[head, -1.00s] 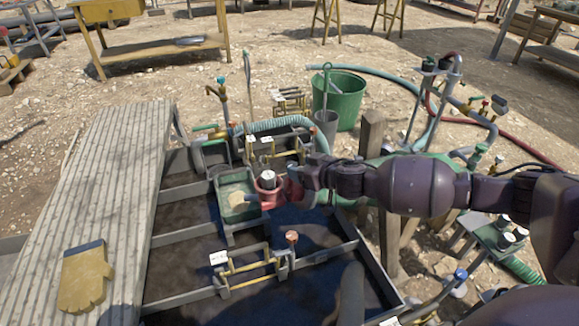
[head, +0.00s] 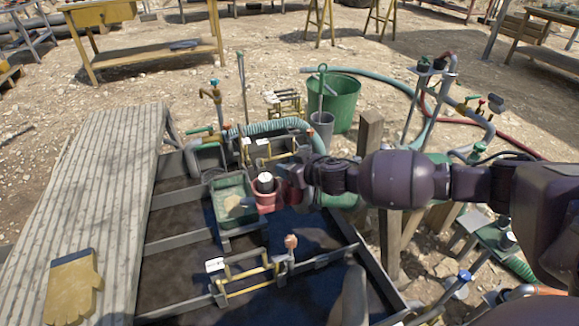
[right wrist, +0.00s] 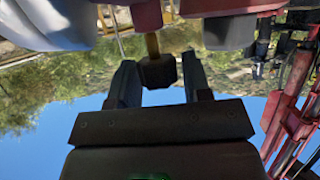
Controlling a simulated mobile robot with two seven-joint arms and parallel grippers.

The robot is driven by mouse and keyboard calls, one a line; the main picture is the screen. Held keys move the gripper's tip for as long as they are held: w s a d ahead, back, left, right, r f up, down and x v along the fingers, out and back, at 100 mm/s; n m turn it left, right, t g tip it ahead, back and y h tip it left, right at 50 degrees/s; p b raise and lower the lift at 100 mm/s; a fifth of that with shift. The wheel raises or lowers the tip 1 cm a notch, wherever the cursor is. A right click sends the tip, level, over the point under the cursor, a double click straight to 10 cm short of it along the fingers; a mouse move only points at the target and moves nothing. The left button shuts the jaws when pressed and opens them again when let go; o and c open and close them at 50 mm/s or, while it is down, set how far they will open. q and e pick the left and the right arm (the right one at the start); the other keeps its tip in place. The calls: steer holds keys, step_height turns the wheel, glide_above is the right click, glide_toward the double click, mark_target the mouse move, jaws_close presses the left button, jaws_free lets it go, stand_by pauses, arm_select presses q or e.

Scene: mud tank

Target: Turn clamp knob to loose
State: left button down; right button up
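A small reddish-tan knob (head: 291,242) tops a post at the right end of a yellow-railed clamp frame (head: 245,272) in the tank, in the head view. My right gripper (head: 290,188) is above and behind this frame, beside a red fitting (head: 264,200) with a white-topped dial. In the right wrist view, the two fingers of the gripper (right wrist: 158,66) stand apart. A dark knob-like block (right wrist: 157,71) on a yellowish stem shows between or just beyond them; contact is unclear, and I cannot tell which clamp it belongs to. My left gripper is out of view.
A green tray (head: 236,203) sits left of the red fitting. A plank walkway (head: 95,200) holds a yellow glove (head: 73,285). Behind are a green bucket (head: 341,100), pipes and hoses. A wooden post (head: 370,133) stands behind my right arm.

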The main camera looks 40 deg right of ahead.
steer(key=c, duration=0.6)
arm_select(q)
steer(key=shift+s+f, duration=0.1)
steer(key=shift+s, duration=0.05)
arm_select(e)
steer(key=shift+o, duration=0.2)
